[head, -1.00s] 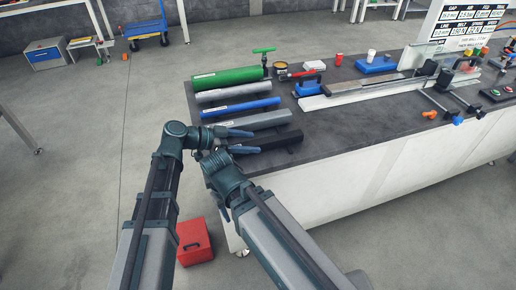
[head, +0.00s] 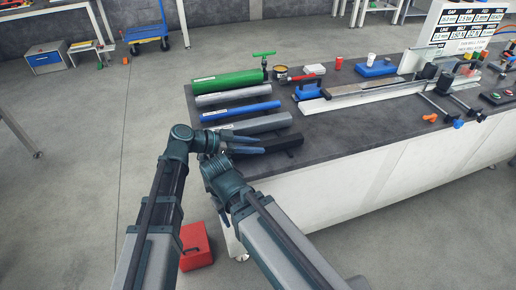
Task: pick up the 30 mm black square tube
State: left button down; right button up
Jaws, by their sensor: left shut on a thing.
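The black square tube (head: 286,144) lies at the near left end of the grey bench, closest to me in a row of bars and tubes. My left gripper (head: 255,145) is at the tube's left part, with one blue-grey finger on its far side and one on its near side. It is shut on the tube, which seems to rest on the bench still. The tube's left end is partly hidden by the fingers and my arm. My right gripper is mostly hidden behind my right forearm, so its jaws cannot be made out.
Behind the tube lie a grey bar (head: 265,122), a blue bar (head: 240,109), a light grey tube (head: 233,95) and a green tube (head: 228,81). A long rail fixture (head: 350,97) stands to the right. A red box (head: 196,246) is on the floor.

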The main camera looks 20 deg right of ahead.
pick_arm(q)
jog(key=shift+r, duration=0.1)
notch_tip(320, 180, up, 10)
jog(key=p, duration=1)
